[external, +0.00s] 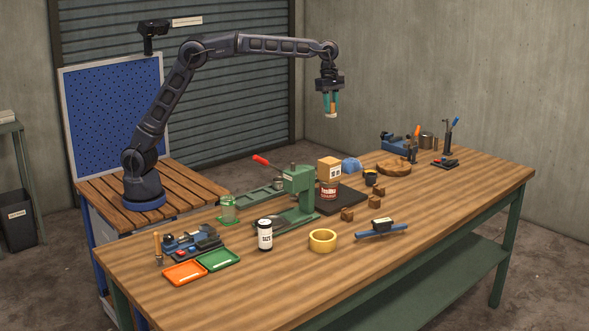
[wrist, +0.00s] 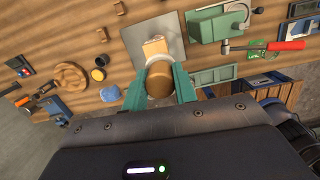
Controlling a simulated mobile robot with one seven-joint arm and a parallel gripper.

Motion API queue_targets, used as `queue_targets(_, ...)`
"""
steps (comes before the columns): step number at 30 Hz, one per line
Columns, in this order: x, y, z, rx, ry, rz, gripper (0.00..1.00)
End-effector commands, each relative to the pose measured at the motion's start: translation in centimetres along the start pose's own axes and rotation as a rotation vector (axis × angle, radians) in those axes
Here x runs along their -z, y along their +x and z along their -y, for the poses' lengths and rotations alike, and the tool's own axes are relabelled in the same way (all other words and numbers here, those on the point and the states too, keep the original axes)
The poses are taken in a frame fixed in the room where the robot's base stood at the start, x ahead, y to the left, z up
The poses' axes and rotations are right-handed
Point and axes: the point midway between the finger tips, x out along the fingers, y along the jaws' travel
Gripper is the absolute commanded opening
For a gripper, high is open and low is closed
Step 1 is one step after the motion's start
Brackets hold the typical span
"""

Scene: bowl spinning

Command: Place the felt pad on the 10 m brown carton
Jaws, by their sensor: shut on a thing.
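My gripper (external: 331,108) is high above the bench, its teal fingers pointing down and shut on a brown, round-bodied piece with a pale lower end. I take this piece to be the felt pad (external: 332,113); it also shows between the fingers in the wrist view (wrist: 159,86). The brown carton (external: 329,170) stands on a red-labelled tin (external: 329,190), well below my gripper. In the wrist view the carton (wrist: 154,46) shows just beyond the held piece. The lettering on the carton is too small to read.
The tin stands on a dark plate (external: 348,199) beside a green press (external: 299,190). Small brown blocks (external: 347,214), a yellow tape roll (external: 322,240) and a black-and-white canister (external: 265,235) are nearby. A round wooden piece (external: 394,169) lies farther back. The air around my gripper is clear.

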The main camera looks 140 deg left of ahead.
Motion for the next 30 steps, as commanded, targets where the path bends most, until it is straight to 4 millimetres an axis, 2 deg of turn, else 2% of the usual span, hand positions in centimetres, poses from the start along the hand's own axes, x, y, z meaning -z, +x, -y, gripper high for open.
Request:
queue_targets(3,1.7,-0.9,-1.6,-0.005,-0.047,0.001,0.06)
queue_targets(8,2.7,-0.9,-2.4,-0.007,-0.074,0.001,0.06)
queue_targets(11,3.0,0.6,-2.4,-0.005,-0.077,0.000,0.06)
queue_targets(24,4.1,10.1,-2.4,-0.006,-0.076,-0.001,0.06)
queue_targets(30,4.5,13.3,-2.4,-0.006,-0.076,0.001,0.06)
